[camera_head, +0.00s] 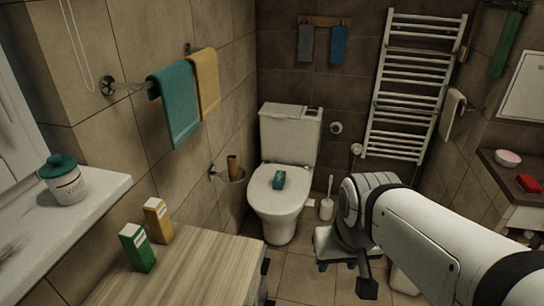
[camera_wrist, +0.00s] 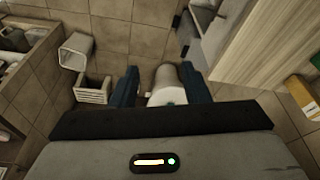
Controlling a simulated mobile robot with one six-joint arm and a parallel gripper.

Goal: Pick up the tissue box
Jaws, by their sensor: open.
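A small teal box (camera_head: 279,180), which looks like the tissue box, lies on the closed white toilet lid (camera_head: 277,197) in the head view. I cannot make it out in the wrist view. My gripper (camera_head: 345,270) hangs right of the toilet and nearer to me, apart from the box. In the wrist view my gripper (camera_wrist: 159,84) has its two dark fingers spread with nothing held. A pale cylinder (camera_wrist: 168,82) shows beyond and between them, out of their grasp.
A green carton (camera_head: 137,248) and a yellow carton (camera_head: 157,220) stand on the wooden cabinet top (camera_head: 195,272) at the left front. A toilet brush (camera_head: 327,203) stands right of the toilet. A towel radiator (camera_head: 408,85) hangs behind. Some tiled floor is clear.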

